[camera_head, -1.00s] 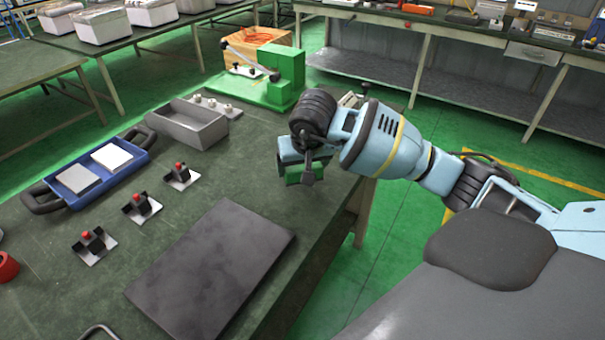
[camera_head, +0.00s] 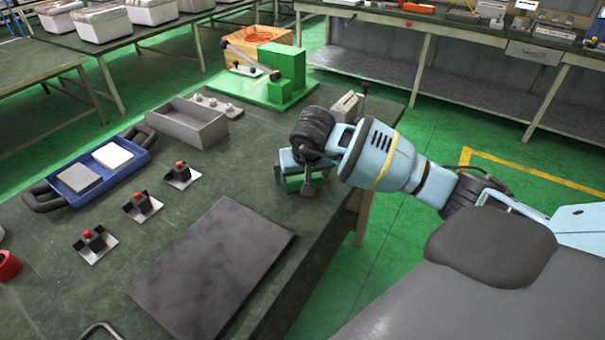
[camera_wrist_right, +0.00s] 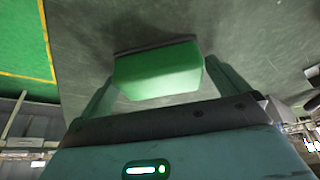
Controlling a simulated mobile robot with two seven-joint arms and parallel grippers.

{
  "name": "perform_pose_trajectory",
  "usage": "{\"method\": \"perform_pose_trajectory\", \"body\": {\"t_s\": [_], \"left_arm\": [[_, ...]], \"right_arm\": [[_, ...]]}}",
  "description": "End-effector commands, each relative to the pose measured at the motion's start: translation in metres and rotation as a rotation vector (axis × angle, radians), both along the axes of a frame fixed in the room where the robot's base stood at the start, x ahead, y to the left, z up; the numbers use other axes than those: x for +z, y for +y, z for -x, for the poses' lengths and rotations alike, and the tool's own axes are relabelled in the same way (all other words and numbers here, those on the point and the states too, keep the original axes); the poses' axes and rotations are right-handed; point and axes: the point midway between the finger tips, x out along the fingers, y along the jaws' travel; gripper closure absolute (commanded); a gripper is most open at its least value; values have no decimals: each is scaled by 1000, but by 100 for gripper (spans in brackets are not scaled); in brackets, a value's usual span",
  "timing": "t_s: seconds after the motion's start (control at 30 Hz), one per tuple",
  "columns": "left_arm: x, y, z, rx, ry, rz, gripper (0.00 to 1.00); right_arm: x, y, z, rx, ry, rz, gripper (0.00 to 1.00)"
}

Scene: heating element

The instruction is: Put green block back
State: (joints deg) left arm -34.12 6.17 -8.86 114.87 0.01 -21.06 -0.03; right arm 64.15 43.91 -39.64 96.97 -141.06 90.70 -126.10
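The green block (camera_head: 294,184) is at the right edge of the dark green table, under my right gripper (camera_head: 296,180). In the right wrist view the block (camera_wrist_right: 158,72) sits between the two fingers of the gripper (camera_wrist_right: 160,85), which touch its sides. A dark shadow lies right along its far edge, so it is at or just above the tabletop. I cannot tell whether it touches. My left gripper is not in view.
A dark flat plate (camera_head: 212,268) lies nearer on the table. Several small red-topped clamps (camera_head: 140,206), a blue tray (camera_head: 92,180) and a grey bin (camera_head: 188,128) are to the left. A green fixture (camera_head: 285,75) stands behind; a small grey block (camera_head: 345,105) is close behind the gripper.

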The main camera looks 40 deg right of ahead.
Motion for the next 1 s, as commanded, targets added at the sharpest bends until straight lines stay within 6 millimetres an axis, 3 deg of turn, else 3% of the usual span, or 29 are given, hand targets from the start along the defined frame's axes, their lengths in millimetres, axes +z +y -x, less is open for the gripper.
{"method": "perform_pose_trajectory", "body": {"t_s": [0.17,0.33,0.8,1.0], "left_arm": [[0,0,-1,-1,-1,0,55],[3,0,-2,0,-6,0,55],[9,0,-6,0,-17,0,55],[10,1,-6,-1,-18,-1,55]], "right_arm": [[1,0,0,0,0,0,0],[14,1,2,0,-4,1,0],[94,14,34,1,-3,1,0],[111,18,42,0,0,0,0]]}}
